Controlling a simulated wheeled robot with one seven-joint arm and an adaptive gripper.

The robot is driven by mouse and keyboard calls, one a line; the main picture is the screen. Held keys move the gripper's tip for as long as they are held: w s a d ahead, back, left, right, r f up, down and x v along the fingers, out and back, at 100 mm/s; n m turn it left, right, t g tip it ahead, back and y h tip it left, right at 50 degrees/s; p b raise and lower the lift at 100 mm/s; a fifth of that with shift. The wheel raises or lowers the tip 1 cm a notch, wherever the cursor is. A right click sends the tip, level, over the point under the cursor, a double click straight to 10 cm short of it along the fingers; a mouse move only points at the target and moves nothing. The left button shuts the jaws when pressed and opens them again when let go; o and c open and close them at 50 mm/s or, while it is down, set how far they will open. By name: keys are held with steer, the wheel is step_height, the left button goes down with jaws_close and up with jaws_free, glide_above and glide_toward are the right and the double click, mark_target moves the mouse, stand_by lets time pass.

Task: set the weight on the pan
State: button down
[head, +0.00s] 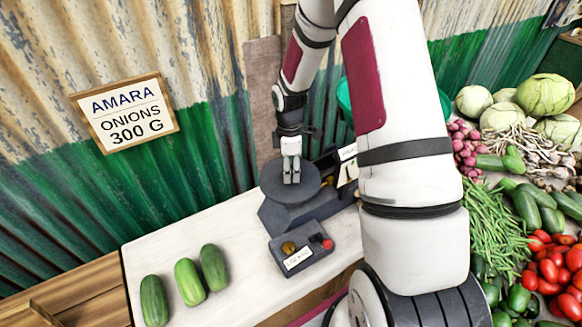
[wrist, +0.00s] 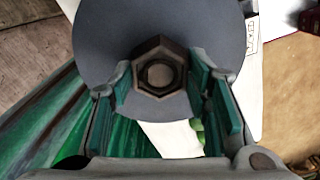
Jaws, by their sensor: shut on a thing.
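The weight is a dark brown hexagonal piece (wrist: 158,78) with a round hollow in its top. In the wrist view it sits between the fingers of my gripper (wrist: 160,88), which is shut on it. The grey round pan (wrist: 105,35) fills the view behind the weight. In the head view my gripper (head: 291,178) points down over the middle of the pan (head: 272,181), which is on the dark scale. The weight is hard to make out there, and I cannot tell whether it touches the pan.
A dark tray (head: 318,254) with a brass and a red piece stands in front of the scale. Green cucumbers (head: 188,282) lie at the left of the white counter (head: 150,252). A sign (head: 125,112) reads "AMARA ONIONS 300 G". Vegetables crowd the right.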

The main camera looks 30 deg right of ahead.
steer(key=shift+f, duration=0.15)
steer(key=c, duration=0.9)
jaws_free()
steer(key=shift+o, duration=0.2)
steer(key=s+a+r+m+t+b, duration=0.1)
steer(key=s+a+r+m+b, duration=0.15)
steer(key=r, duration=1.75)
steer(key=s+a+r+m+t, duration=0.1)
steer(key=s+a+r+m, duration=0.2)
steer(key=s, duration=0.3)
steer(key=s+a+r+m+t, duration=0.2)
steer(key=s+a+r+m, duration=0.2)
steer(key=s, duration=0.3)
steer(key=s+a+r+m+t+p, duration=0.1)
steer(key=s+a+r+m, duration=0.2)
steer(key=s, duration=0.4)
step_height(320, 180, up, 3)
steer(key=shift+a+f+m+t, duration=0.2)
steer(key=shift+m+t, duration=0.1)
steer(key=shift+m, duration=0.15)
